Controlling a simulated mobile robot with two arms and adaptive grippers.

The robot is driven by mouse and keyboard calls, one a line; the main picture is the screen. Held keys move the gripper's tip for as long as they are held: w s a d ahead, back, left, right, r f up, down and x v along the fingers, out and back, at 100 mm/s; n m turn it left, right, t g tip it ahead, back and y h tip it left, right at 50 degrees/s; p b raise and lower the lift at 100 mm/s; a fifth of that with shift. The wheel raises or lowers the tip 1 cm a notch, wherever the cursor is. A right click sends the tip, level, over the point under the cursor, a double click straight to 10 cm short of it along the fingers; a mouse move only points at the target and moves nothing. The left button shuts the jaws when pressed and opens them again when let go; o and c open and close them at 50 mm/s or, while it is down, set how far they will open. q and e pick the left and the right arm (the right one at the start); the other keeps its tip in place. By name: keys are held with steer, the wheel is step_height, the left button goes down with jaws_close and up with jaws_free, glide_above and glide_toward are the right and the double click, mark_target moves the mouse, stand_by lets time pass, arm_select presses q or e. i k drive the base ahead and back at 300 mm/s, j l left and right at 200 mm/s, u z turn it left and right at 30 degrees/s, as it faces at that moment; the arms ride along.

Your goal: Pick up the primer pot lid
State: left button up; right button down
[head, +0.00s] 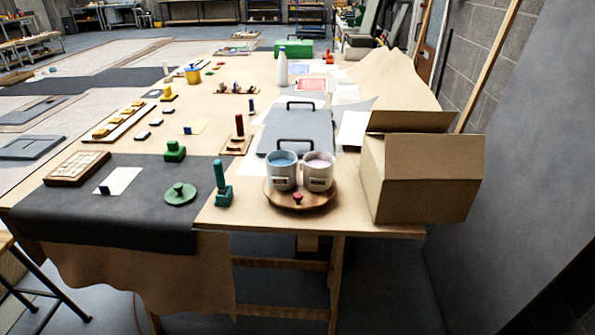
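A round green lid-like disc with a raised knob (180,194) lies flat on the dark mat (150,228) near the table's front left. I cannot tell for certain that it is the primer pot lid. Two grey pots stand side by side on a round wooden tray (322,200). The left pot (281,172) has blue contents and the right pot (318,172) has pale pink contents; both are uncovered. A small red knob-like piece (297,198) sits at the tray's front. Neither of my grippers is in view.
An upright green tool (221,185) stands between the disc and the tray. A green block (175,151) stands behind the disc. An open cardboard box (422,180) fills the table's right front. A grey panel with black handles (297,129) lies behind the pots.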

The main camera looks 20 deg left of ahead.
mark_target(180, 193)
steer(key=u, duration=1.35)
